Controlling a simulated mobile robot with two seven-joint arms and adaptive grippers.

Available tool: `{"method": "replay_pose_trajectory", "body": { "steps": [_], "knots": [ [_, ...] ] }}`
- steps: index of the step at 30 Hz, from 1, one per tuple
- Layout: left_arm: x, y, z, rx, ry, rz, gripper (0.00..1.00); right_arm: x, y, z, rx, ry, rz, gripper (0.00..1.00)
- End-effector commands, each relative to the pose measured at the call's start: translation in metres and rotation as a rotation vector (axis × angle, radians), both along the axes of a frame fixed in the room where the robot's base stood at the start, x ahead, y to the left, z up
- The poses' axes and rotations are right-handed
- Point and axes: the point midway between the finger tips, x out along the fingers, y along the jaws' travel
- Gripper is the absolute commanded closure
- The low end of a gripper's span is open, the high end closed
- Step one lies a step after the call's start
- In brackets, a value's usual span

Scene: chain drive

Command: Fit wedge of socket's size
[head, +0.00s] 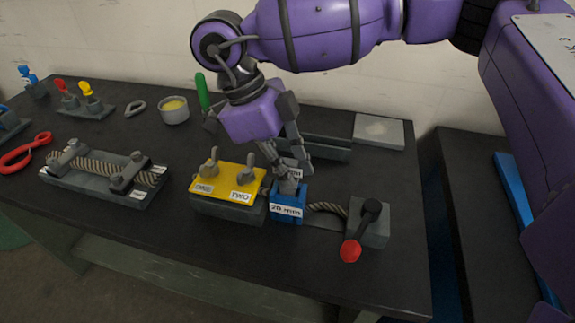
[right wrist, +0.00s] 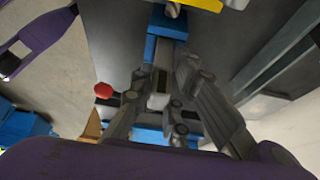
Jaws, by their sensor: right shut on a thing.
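The blue socket block (head: 288,213), labelled "20 mm", stands on the dark bench to the right of the yellow-topped block. My right gripper (head: 288,178) points down over it, shut on a small grey piece (head: 287,187), which looks like the wedge. The piece is at the top of the blue block; whether it is inside the opening or just above it I cannot tell. In the right wrist view, the right gripper's fingers (right wrist: 162,88) are close together, with blue parts behind them. The left gripper is not in view.
A yellow-topped block (head: 228,184) with two grey clamps is close on the left. A grey block with a red-knobbed lever (head: 351,250) stands close on the right, rope running to it. A rope tray (head: 100,188), red-handled tool (head: 26,152) and cup (head: 174,110) are further left.

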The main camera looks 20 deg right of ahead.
Motion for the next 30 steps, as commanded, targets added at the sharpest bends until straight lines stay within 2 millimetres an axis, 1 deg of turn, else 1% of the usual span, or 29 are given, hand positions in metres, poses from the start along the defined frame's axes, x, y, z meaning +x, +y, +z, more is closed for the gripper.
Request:
{"method": "replay_pose_trajectory", "body": {
  "steps": [26, 27, 30],
  "knots": [
    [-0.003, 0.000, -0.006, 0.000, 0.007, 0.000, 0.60, 0.000, 0.000, -0.016, 0.000, -0.001, 0.000, 1.00],
    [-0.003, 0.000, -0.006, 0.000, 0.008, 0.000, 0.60, 0.000, 0.000, -0.017, 0.000, -0.001, 0.000, 0.84],
    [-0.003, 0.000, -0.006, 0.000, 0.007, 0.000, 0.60, 0.000, 0.000, -0.016, 0.000, -0.001, 0.000, 0.71]
  ]
}}
